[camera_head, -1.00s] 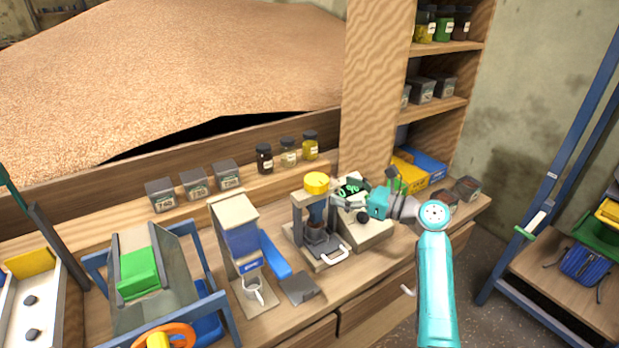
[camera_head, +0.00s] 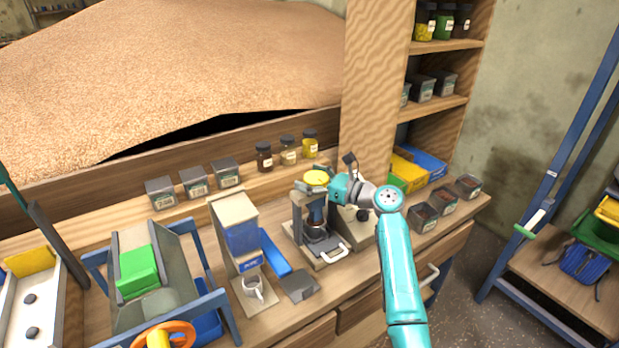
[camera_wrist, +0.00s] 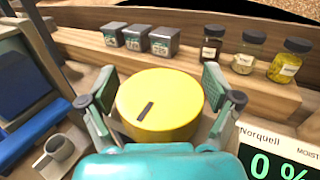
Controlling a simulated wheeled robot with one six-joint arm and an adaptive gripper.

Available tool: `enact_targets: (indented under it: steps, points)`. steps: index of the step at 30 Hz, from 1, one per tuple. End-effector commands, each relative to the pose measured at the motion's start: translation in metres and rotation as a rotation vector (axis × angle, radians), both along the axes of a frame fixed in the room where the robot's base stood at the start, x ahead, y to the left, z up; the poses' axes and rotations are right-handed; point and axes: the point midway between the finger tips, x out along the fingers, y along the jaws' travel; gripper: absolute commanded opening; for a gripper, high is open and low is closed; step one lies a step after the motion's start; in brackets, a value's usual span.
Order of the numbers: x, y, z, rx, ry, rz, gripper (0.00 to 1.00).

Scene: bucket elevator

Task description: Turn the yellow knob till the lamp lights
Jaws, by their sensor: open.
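The yellow knob (camera_head: 318,177) is a round cap on top of a small grey press-like device (camera_head: 299,217) on the bench. In the wrist view the knob (camera_wrist: 159,105) is large, with a dark slot mark on its top. My gripper (camera_head: 315,186) is open, with one finger on each side of the knob; in the wrist view its fingers (camera_wrist: 158,88) stand left and right with small gaps. A display (camera_wrist: 275,162) labelled Norquell, reading 0 %, shows at the lower right of the wrist view. I cannot make out a lamp.
A blue and beige dispenser with a cup (camera_head: 253,286) stands left of the device. Jars (camera_head: 288,151) and tins (camera_head: 195,182) line the ledge behind. Several dark tins (camera_head: 443,201) sit at the right end of the bench. A wooden post (camera_head: 375,90) rises close behind my gripper.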

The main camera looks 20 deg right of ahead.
Motion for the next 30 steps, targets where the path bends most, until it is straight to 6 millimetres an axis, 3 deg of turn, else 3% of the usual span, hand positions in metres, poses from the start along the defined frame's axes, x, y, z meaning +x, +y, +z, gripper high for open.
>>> enact_targets:
  steps: [2, 9, 20, 30]
  points:
    - [-0.0001, -0.0002, 0.0001, 0.0, 0.0, 0.0, 0.89]
    - [-0.0001, -0.0003, 0.0001, 0.0, 0.0, 0.0, 0.33]
    - [0.0001, -0.0004, 0.0001, -0.001, -0.001, -0.043, 0.33]
    - [0.0021, -0.0029, 0.0, -0.001, -0.002, -0.261, 0.33]
